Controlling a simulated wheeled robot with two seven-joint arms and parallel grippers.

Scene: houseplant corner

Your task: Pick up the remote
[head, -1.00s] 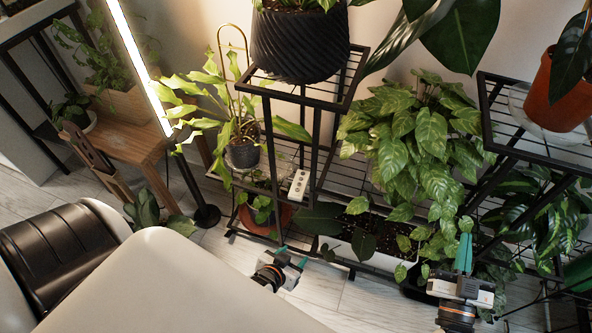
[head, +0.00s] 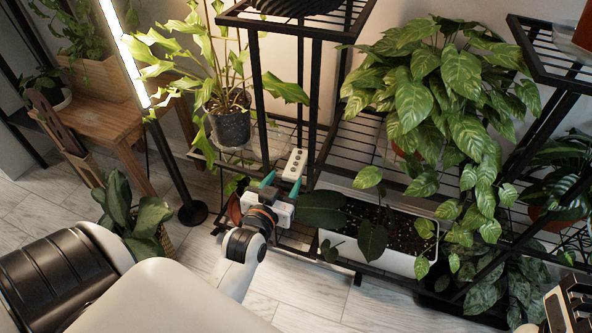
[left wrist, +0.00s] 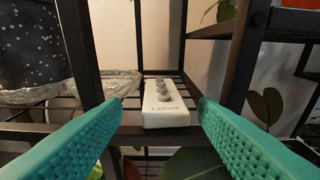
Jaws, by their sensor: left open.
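The remote is a small white box with a row of grey knobs (head: 294,164). It stands on the wire shelf of the black plant stand, near a front post. It also shows in the left wrist view (left wrist: 163,112), centred between the teal fingers. My left gripper (head: 282,184) is open just in front of it, with one finger to each side and nothing held. In the left wrist view the fingertips (left wrist: 160,104) look apart from the remote.
A speckled dark pot (head: 231,124) on a clear saucer (left wrist: 98,88) stands left of the remote. Black stand posts (left wrist: 80,55) rise close by on both sides. A white planter (head: 378,244) sits lower right. A lit lamp (head: 125,52) stands at left.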

